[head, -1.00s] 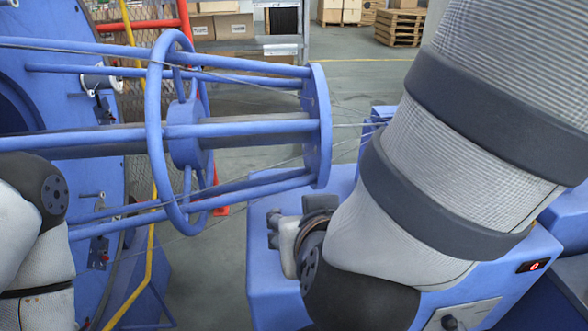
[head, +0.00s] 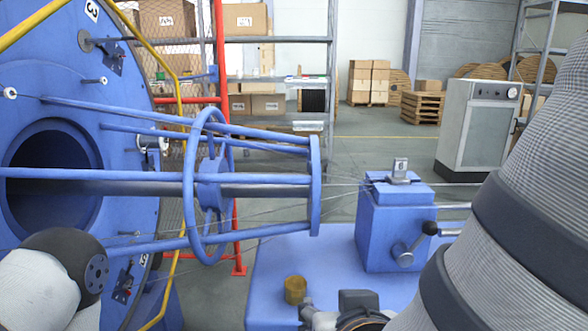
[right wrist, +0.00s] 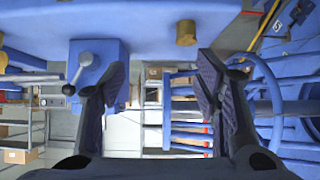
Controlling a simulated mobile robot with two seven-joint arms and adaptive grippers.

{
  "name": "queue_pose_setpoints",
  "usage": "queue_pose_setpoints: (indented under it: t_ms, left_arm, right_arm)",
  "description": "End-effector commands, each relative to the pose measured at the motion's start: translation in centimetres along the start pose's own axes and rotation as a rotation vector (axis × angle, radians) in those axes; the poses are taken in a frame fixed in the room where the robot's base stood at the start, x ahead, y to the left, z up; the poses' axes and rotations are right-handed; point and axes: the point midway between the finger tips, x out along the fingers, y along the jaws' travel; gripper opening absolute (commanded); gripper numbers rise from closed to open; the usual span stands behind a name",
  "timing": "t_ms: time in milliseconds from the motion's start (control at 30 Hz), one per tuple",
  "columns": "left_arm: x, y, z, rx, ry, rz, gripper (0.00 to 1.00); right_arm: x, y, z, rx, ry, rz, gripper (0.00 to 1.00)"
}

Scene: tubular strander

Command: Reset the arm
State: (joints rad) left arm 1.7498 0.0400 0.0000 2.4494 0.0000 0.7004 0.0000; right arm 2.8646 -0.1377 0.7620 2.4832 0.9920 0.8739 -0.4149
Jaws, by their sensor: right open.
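My right arm fills the lower right of the head view, with part of its wrist low in the middle. My right gripper (right wrist: 162,80) is open and empty in the right wrist view, its two dark fingers wide apart. That view looks upside down. Beyond the fingers are the blue block with a lever (right wrist: 100,58) and a brass cylinder (right wrist: 186,32); neither is between the pads. Only a dark joint and pale link of my left arm show at lower left in the head view; its gripper is out of view.
The strander's blue cage (head: 314,185) and large disc (head: 120,80) stand at left. Thin wires run to the blue block (head: 395,225) on a blue base (head: 270,265), where the brass cylinder (head: 295,290) stands. A grey cabinet (head: 475,125) stands behind.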

Motion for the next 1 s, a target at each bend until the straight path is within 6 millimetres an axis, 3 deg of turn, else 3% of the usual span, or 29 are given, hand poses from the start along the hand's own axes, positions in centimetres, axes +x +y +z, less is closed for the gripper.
queue_pose_setpoints:
  t_ms: [33, 167, 367, 467, 533, 633, 700, 800, 1000]
  left_arm:
    - [0.0, 0.0, 0.0, 0.0, 0.0, 0.0, 0.57]
    - [0.0, 0.0, 0.1, 0.0, -0.002, 0.0, 0.57]
    - [0.0, 0.0, 0.0, 0.0, 0.001, 0.0, 0.57]
    - [0.0, 0.0, 0.0, 0.0, -0.001, 0.0, 0.57]
    - [0.0, 0.0, 0.0, 0.0, -0.001, 0.0, 0.57]
    - [0.0, 0.0, 0.0, 0.0, 0.0, 0.0, 0.57]
    - [0.0, 0.0, 0.0, 0.0, 0.0, 0.0, 0.57]
    - [0.0, 0.0, 0.0, 0.0, 0.001, 0.0, 0.57]
    - [0.0, 0.0, 0.0, 0.0, 0.0, 0.0, 0.57]
  right_arm:
    - [0.1, 0.0, 0.1, 0.0, -0.003, 0.0, 0.57]
    - [3.9, 2.4, 6.1, 0.028, -0.178, -0.007, 0.57]
    - [6.6, 6.7, 17.4, 0.051, -0.451, -0.007, 0.57]
    - [6.0, 9.6, 24.8, 0.055, -0.625, 0.001, 0.57]
    - [4.4, 11.7, 30.1, 0.054, -0.754, 0.006, 0.57]
    - [1.5, 14.2, 35.9, 0.049, -0.907, 0.013, 0.57]
    - [-0.2, 15.4, 38.3, 0.045, -0.978, 0.015, 0.57]
    - [-1.6, 16.3, 40.0, 0.041, -1.03, 0.017, 0.57]
    - [-1.9, 16.4, 40.3, 0.04, -1.039, 0.015, 0.57]
